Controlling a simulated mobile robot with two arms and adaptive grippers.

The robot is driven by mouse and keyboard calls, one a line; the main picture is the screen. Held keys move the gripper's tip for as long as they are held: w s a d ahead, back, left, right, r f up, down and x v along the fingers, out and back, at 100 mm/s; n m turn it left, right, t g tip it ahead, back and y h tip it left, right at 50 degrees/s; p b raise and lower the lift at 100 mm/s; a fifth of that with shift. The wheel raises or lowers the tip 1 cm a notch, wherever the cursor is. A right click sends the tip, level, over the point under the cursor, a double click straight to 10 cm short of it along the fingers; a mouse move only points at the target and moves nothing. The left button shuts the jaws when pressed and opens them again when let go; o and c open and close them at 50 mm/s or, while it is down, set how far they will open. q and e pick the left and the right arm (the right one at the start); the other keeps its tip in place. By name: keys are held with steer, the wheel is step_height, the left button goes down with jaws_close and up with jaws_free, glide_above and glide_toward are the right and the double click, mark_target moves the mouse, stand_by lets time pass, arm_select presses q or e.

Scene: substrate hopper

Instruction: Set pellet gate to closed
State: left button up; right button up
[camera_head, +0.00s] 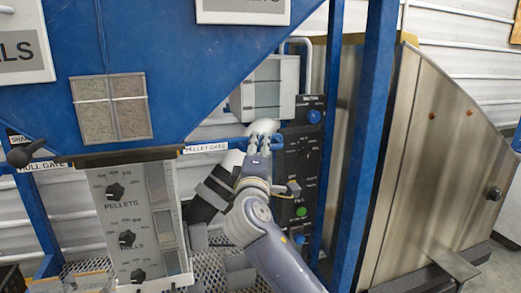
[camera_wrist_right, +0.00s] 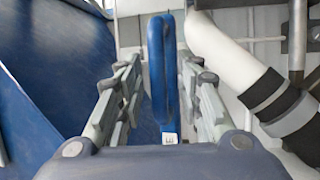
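The pellet gate label (camera_head: 205,148) is on the front edge under the blue hopper, in the head view. A blue bar handle (camera_head: 236,144) extends right from beside that label to my right gripper (camera_head: 262,143). In the right wrist view the blue handle (camera_wrist_right: 157,75) stands lengthwise between the two fingers of my right gripper (camera_wrist_right: 160,95). The fingers are apart, with gaps visible on both sides of the handle. The handle's far end is partly hidden by the gripper in the head view. My left gripper is not in view.
A control panel (camera_head: 300,170) with a green button is right behind my right gripper. A pale dial panel (camera_head: 128,215) hangs below the hopper (camera_head: 170,60). A blue post (camera_head: 365,140) stands right of my arm. A white pipe (camera_wrist_right: 235,60) runs close beside the right finger.

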steer(key=shift+d, duration=0.35)
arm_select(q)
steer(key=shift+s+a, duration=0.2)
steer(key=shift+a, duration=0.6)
arm_select(e)
steer(key=v, duration=1.2)
steer(key=shift+a, duration=0.15)
steer(key=shift+w, duration=0.1)
